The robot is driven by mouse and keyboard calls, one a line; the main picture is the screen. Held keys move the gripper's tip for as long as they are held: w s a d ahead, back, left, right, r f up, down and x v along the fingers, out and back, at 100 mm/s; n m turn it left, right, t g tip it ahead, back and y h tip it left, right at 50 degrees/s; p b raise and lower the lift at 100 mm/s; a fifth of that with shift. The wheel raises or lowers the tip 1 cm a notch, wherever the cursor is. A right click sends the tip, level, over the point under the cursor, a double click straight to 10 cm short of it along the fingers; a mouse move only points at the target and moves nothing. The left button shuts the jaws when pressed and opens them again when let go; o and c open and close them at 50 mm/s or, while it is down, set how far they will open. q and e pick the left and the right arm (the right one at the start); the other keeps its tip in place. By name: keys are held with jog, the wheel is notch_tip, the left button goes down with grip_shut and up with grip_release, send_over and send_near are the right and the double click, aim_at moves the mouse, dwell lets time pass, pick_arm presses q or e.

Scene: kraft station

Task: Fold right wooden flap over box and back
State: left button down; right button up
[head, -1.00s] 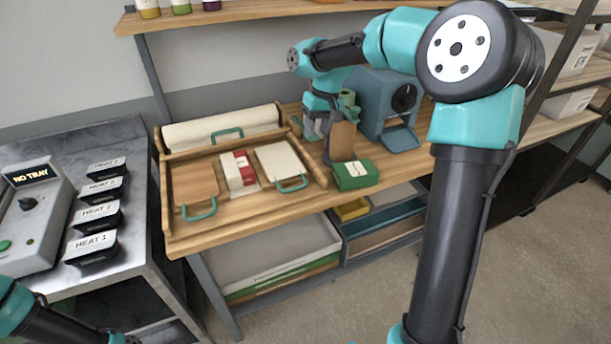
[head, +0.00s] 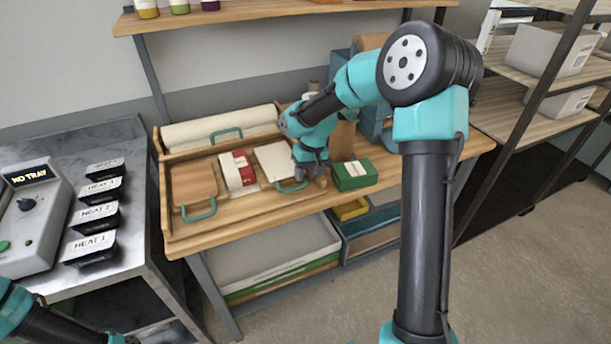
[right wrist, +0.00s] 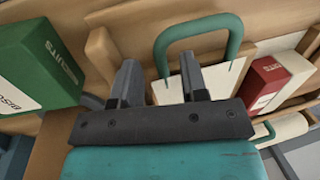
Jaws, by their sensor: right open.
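The right flap (head: 272,156) lies flat, cream on top, with a teal handle (head: 291,187) at its front edge. The red and white box (head: 237,169) sits left of it, between the two flaps. My right gripper (head: 309,178) is low, just right of the handle, open and empty. In the right wrist view, the open fingers (right wrist: 160,68) point toward the handle (right wrist: 205,33). One leg of the handle shows between the fingers; I cannot tell whether they are around it. The cream flap (right wrist: 214,80) and the box (right wrist: 272,84) also show there. My left gripper is out of view.
A left wooden flap (head: 193,182) with its own handle lies left of the box. A green biscuits carton (head: 354,175) stands close right of my gripper. A paper roll (head: 222,127) lies behind. Black heat trays (head: 92,247) stand on the metal table at left.

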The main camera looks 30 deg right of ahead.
jog(key=shift+a+f, duration=0.1)
jog(key=shift+f, duration=0.5)
grip_shut()
